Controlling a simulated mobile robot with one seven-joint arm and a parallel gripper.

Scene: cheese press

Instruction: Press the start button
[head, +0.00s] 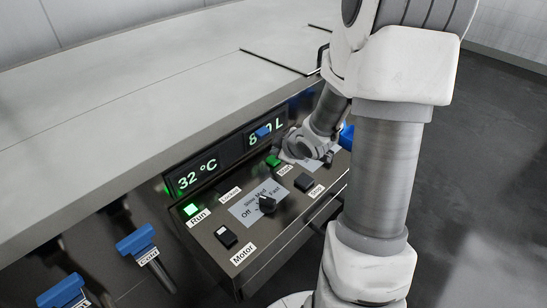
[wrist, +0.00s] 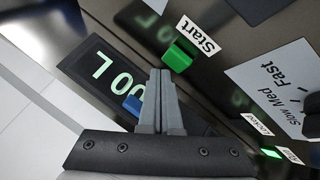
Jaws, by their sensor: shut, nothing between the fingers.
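The green start button (head: 272,160) is on the sloped control panel, beside the label "Start" (head: 285,169). In the wrist view the button (wrist: 177,57) shows as a raised green block, with its label (wrist: 198,35) next to it. My gripper (wrist: 162,73) is shut and empty. Its fingertips are right by the near edge of the button in the wrist view; I cannot tell whether they touch it. In the head view my gripper (head: 297,144) is beside the button, and its fingers are hard to make out.
A black stop button (head: 304,182), a mixer speed knob (head: 267,204), a motor switch (head: 226,237) and a lit green run lamp (head: 190,210) share the panel. Displays (head: 197,173) stand behind. Blue-handled valves (head: 136,240) are at left. A rail runs along the panel's front.

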